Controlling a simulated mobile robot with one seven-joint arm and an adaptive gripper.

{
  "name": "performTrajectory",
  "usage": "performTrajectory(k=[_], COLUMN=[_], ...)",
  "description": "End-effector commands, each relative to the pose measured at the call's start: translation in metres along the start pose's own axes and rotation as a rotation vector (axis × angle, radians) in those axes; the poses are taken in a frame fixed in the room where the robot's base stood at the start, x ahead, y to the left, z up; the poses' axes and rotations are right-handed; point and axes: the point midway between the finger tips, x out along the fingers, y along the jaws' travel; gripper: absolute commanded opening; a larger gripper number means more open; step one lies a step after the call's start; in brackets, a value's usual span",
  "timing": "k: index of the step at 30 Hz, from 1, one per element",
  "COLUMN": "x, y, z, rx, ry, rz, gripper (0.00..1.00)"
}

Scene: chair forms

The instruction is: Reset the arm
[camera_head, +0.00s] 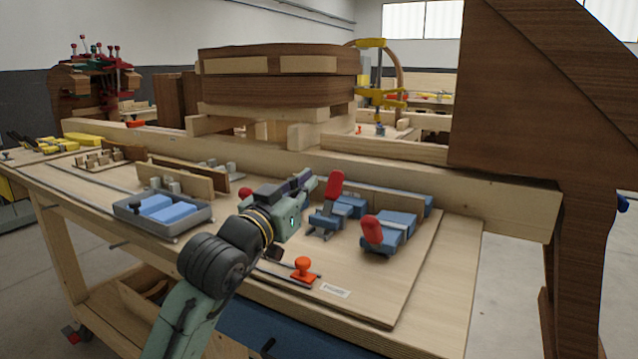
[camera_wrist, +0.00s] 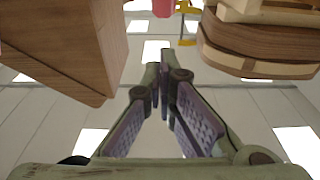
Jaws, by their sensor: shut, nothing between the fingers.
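My arm reaches up from the bottom of the head view over the front of the workbench. My gripper (camera_head: 308,178) is above the bench board, just left of a red-handled clamp. In the wrist view my gripper (camera_wrist: 158,72) has its two fingers meeting at the tips, with nothing between them. The bench top (camera_head: 455,265) is pale wood. My arm hides part of its front edge and the board's middle.
Clamps with red handles (camera_head: 335,187) (camera_head: 371,231) stand close right of my gripper. An orange knob (camera_head: 303,267) is in front. A grey tray (camera_head: 186,222) holds blue blocks at left. Stacked curved wood (camera_head: 280,92) rises behind; a large dark wooden form (camera_head: 520,90) stands right.

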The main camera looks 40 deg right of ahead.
Motion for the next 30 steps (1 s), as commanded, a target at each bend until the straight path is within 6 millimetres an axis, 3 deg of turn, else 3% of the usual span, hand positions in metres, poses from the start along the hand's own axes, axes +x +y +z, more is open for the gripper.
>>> performTrajectory(k=[6, 15, 20, 23, 26, 30], x=[-0.028, -0.034, -0.058, -0.097, -0.152, -0.241], y=[0.000, -0.002, -0.030, -0.066, -0.101, -0.136], z=[0.000, -0.003, -0.033, -0.071, -0.114, -0.165], rx=[0.002, 0.003, 0.044, 0.107, 0.193, 0.333], ry=[0.003, 0.006, 0.100, 0.221, 0.356, 0.525], rz=[-0.001, -0.004, -0.085, -0.198, -0.338, -0.541], gripper=[0.00, 0.00, 0.00, 0.00, 0.00, 0.00])
